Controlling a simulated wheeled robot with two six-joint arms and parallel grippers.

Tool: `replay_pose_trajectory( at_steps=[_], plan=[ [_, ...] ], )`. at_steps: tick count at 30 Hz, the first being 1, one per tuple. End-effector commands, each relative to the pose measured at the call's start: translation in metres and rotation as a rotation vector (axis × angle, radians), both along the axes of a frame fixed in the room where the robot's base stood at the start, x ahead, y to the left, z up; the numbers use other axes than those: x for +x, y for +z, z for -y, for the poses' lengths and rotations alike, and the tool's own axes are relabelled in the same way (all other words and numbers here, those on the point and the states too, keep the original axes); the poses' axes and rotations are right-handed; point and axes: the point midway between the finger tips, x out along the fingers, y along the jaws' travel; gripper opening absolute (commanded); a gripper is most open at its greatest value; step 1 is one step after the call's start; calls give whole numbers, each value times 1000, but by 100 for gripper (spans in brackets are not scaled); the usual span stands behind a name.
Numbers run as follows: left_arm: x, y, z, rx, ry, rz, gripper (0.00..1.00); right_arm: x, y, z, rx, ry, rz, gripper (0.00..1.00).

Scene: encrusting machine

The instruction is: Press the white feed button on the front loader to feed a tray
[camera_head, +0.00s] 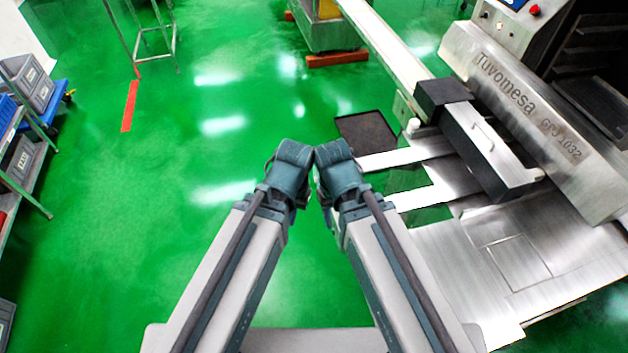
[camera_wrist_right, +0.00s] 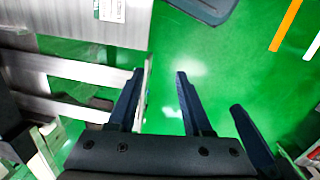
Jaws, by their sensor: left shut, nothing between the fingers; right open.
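The loader at the machine's front has flat metal arms (camera_head: 405,157) and a dark box with a silver front (camera_head: 488,145). A small white knob (camera_head: 413,125) beside the dark box may be the feed button; I cannot tell for sure. A dark, flat, empty tray (camera_head: 366,133) lies left of it. My left gripper (camera_head: 290,155) and right gripper (camera_head: 333,154) are side by side, left of the loader and apart from the knob. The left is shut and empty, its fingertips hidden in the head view. My right gripper's fingers (camera_wrist_right: 160,72) are open and empty in its wrist view.
The large silver machine (camera_head: 540,100) fills the right side, with a flat metal plate (camera_head: 450,260) below. A long pale conveyor (camera_head: 385,40) runs to the back. A shelf with grey bins (camera_head: 28,80) stands at far left. The green floor between is clear.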

Motion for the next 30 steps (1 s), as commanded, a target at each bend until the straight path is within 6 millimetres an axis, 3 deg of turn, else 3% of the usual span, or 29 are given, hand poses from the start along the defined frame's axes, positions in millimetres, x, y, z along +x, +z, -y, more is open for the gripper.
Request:
replay_pose_trajectory(
  at_steps=[1,8,30],
  plan=[
    [0,0,0,0,0,0,0,0,0,0,0,0,0,43],
    [0,0,0,0,0,0,0,0,0,0,0,0,0,1],
    [0,0,0,0,0,0,0,0,0,0,0,0,0,0]
  ],
)
